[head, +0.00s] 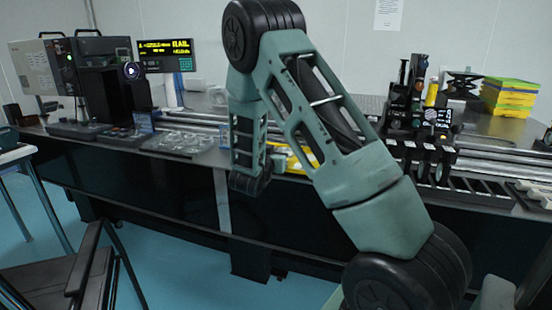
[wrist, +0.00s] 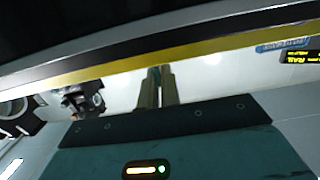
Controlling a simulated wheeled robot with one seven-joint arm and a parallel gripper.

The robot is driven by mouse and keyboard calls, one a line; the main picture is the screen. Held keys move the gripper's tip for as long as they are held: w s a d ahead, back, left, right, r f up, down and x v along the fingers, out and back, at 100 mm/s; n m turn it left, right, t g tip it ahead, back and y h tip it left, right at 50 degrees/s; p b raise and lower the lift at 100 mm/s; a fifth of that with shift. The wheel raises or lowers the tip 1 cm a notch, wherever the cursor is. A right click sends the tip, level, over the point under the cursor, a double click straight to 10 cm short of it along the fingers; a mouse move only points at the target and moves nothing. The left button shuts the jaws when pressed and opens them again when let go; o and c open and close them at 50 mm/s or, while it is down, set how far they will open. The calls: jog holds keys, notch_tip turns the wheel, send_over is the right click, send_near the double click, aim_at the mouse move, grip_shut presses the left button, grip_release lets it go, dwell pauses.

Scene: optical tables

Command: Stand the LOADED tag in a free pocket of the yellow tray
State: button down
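The yellow tray (head: 305,156) lies on the table in the head view, mostly hidden behind my arm. In the wrist view the two fingers of my gripper (wrist: 157,80) stand close together with only a thin gap. Their tips reach a yellow strip (wrist: 120,66) that runs across the whole view below a dark surface. I cannot tell whether this strip is the tray, or whether anything thin is between the fingertips. In the head view the fingers are hidden behind my arm. I cannot make out the LOADED tag or the tray's pockets in either view.
The black optical table (head: 120,172) carries a lit display (head: 166,54), clear trays (head: 180,142), dark optical mounts (head: 420,120) and stacked yellow and green boxes (head: 510,97). Metal rails run along it. A side table (head: 14,154) and a dark chair-like frame (head: 85,265) stand at left.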

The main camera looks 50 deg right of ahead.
jog(key=shift+f, duration=0.55)
jog(key=shift+f, duration=0.15)
jog(key=c, duration=1.6)
grip_release()
jog(key=shift+r, duration=0.3)
jog(key=v, duration=1.2)
jog(key=shift+a+f, duration=0.1)
